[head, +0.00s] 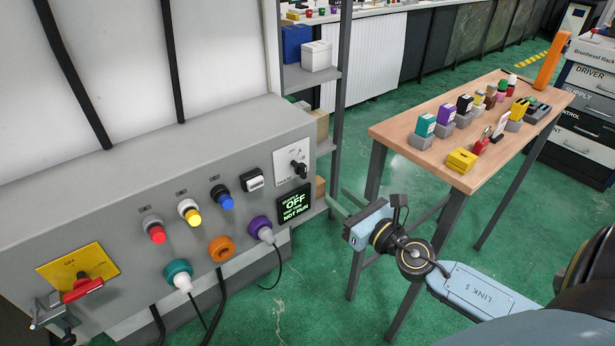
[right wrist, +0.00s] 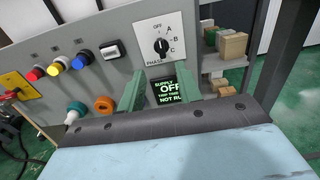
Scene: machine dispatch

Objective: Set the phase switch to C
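The phase switch (head: 298,168) is a black knob on a white plate at the right end of the grey machine panel. In the right wrist view the knob (right wrist: 161,45) shows with the marks OFF, A, B and C; which mark it points at is too small to tell surely. My right gripper (head: 338,204) is open and empty, right of the panel. In the right wrist view its two green-grey fingers (right wrist: 174,86) stand apart below the knob, not touching it.
A display (head: 294,204) below the switch reads OFF and NOT RUN. A black-and-white rocker (head: 254,180), coloured buttons (head: 222,197) and plugs (head: 262,229) lie left of it. A red handle (head: 82,287) sits on a yellow plate. A wooden table (head: 400,135) with small items stands right.

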